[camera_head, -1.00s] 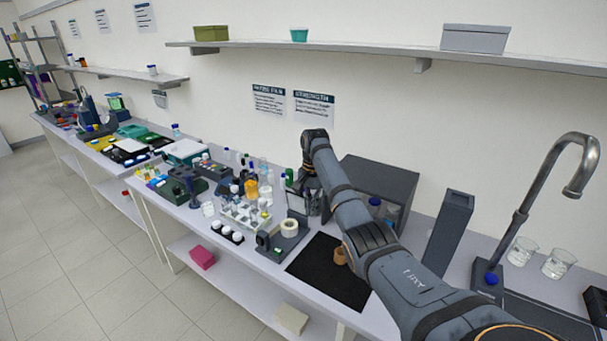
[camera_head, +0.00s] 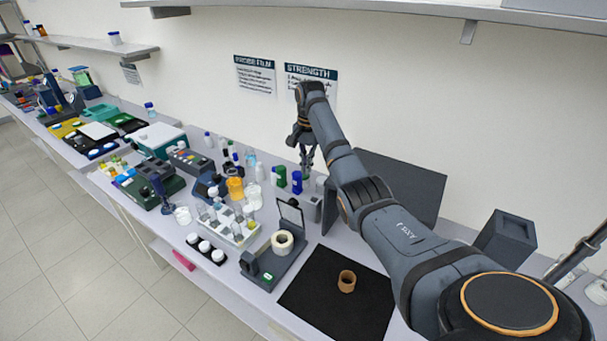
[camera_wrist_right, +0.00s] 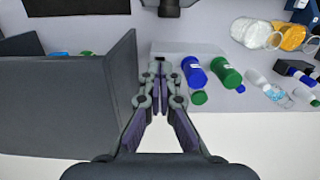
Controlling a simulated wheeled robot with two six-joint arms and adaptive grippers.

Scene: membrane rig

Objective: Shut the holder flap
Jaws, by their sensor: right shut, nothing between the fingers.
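A dark grey holder (camera_head: 270,266) stands on the bench in the head view, with a white ring (camera_head: 282,242) on it. A framed flap (camera_head: 290,213) at its back stands raised, so the holder looks open. My right gripper (camera_head: 307,165) is behind and above the holder, pointing down near the back of the bench, apart from the flap. In the right wrist view the gripper (camera_wrist_right: 160,70) is shut and empty. The flap cannot be made out clearly there. My left gripper is not in view.
A dark grey box (camera_head: 405,180) stands right of the gripper; its panel is close on the left in the wrist view (camera_wrist_right: 65,105). Blue (camera_wrist_right: 195,75) and green (camera_wrist_right: 226,75) bottles stand close by. A black mat (camera_head: 315,300) holds a brown ring (camera_head: 346,281). A tube rack (camera_head: 232,228) stands left.

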